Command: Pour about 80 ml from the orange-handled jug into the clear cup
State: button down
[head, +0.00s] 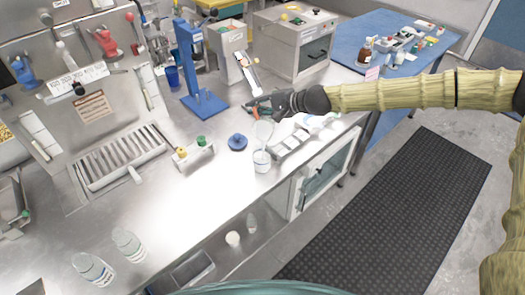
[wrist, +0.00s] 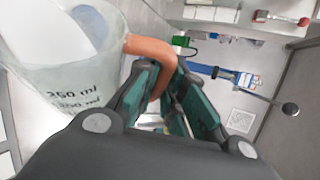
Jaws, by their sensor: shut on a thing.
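The jug (head: 264,131) is clear, and in the head view it is held just above and behind the clear cup (head: 261,162). The cup stands upright on the steel counter, with something pale inside. In the wrist view the jug (wrist: 65,75) fills the upper left, with black ml marks on its wall; it looks tilted. Its orange handle (wrist: 152,50) passes between the fingers of my gripper (wrist: 170,95), which is shut on it. My gripper (head: 258,108) is small and dark in the head view. The cup is not clear in the wrist view, and the liquid level cannot be read.
A blue round knob-like piece (head: 237,142) lies left of the cup. A small rack with yellow and green tops (head: 194,153) is farther left. A blue stand (head: 203,104) rises behind. The counter's front edge is close to the cup. Bare counter (head: 185,215) lies at front left.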

jog(key=shift+s+r, duration=0.2)
jog(key=shift+w, duration=0.1)
jog(key=shift+w+f+p, duration=0.15)
jog(key=shift+w+p, duration=0.1)
jog(key=shift+p, duration=0.05)
jog(key=shift+w+d+f+m+g+p, duration=0.1)
jog(key=shift+w+f+m+g+p, duration=0.3)
jog(key=shift+f+m+g, duration=0.15)
jog(key=shift+w+d+f+m+g+p, duration=0.1)
jog(key=shift+w+f+m+g+p, duration=0.25)
jog(key=shift+f+m+g, duration=0.15)
jog(key=shift+w+d+r+m+g+p, duration=0.15)
jog(key=shift+m+g+p, duration=0.1)
jog(key=shift+p, duration=0.3)
jog(key=shift+w+f+m+g, duration=0.2)
jog(key=shift+f+m, duration=0.05)
jog(key=shift+f, duration=0.15)
jog(key=shift+w+f+m+g, duration=0.15)
jog(key=shift+f+m+g, duration=0.1)
jog(key=shift+f, duration=0.15)
dwell(0.4)
